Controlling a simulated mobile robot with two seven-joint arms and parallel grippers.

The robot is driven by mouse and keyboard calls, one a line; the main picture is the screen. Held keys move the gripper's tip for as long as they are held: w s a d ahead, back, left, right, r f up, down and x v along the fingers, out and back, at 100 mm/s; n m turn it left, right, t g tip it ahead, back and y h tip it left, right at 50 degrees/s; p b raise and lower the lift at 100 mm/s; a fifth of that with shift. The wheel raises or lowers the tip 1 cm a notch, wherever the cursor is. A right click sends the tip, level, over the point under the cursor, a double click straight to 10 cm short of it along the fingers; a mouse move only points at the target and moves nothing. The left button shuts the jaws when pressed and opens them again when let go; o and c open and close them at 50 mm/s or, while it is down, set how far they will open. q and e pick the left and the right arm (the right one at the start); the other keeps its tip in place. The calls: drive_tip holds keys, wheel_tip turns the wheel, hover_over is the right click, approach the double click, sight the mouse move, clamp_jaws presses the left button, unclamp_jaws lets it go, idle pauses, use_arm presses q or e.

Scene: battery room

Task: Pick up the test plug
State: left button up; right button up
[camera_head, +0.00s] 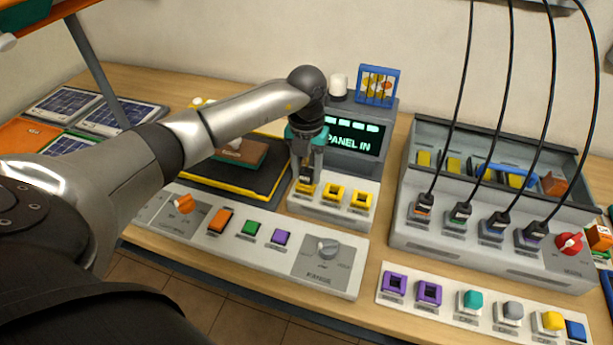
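My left gripper (306,178), with a teal band at its wrist, points down over the leftmost of three yellow sockets (305,190) on the small grey console (345,215). A small dark piece with a little orange shows between its fingertips at the socket; it may be the test plug, but it is too small and covered to tell. I cannot tell whether the fingers are closed on it. The other two yellow sockets, the middle one (333,192) and the right one (362,199), look empty. My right gripper is not in view.
A screen (355,140) reading "PANEL IN" stands behind the sockets. At right, several black cables hang down to plugs (461,212) on a grey rack (425,236). A button panel (255,238) lies in front, a dark tray (205,178) at left. Bare wood (370,285) shows between the panels.

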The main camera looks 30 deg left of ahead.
use_arm(q)
clamp_jaws()
drive_tip(key=shift+r, duration=0.15)
